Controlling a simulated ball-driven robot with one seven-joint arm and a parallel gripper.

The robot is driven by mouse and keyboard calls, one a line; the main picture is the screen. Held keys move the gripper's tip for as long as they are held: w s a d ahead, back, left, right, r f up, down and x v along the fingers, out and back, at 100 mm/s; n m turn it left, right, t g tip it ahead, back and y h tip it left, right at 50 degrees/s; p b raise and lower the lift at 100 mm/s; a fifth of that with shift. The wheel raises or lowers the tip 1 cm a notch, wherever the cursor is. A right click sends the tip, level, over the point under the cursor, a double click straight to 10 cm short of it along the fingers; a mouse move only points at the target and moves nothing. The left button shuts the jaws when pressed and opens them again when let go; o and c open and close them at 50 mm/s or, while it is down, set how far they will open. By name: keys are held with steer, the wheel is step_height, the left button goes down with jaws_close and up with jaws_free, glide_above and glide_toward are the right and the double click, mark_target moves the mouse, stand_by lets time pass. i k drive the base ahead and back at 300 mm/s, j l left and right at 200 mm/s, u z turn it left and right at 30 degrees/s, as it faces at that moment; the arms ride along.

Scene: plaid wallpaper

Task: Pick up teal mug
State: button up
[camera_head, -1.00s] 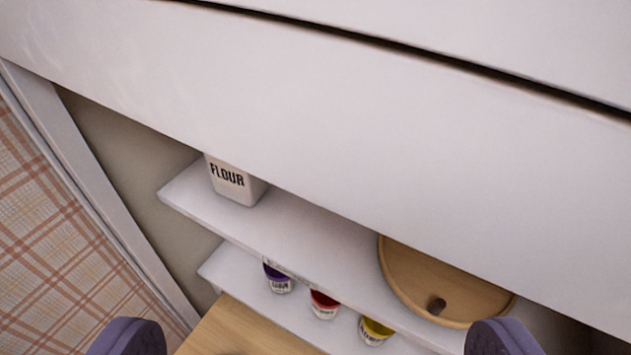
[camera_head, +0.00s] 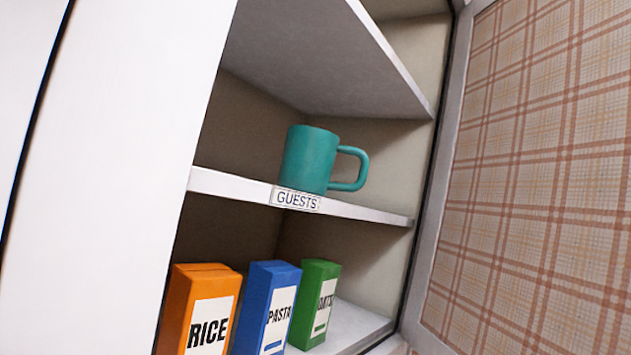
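The teal mug (camera_head: 308,160) stands upright on a white shelf inside an open cupboard, in the middle of the view. Its handle points to the right. A label reading "GUESTS" (camera_head: 297,199) is on the shelf's front edge just below the mug. Nothing touches the mug. My gripper is not in view.
Below are an orange RICE box (camera_head: 198,312), a blue PASTA box (camera_head: 266,305) and a green box (camera_head: 315,302) on a lower shelf. A grey shelf (camera_head: 315,55) is above the mug. A white panel (camera_head: 115,170) borders the opening at left, a plaid wall (camera_head: 540,180) at right.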

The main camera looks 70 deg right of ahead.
mark_target(310, 152)
steer(key=z, duration=1.45)
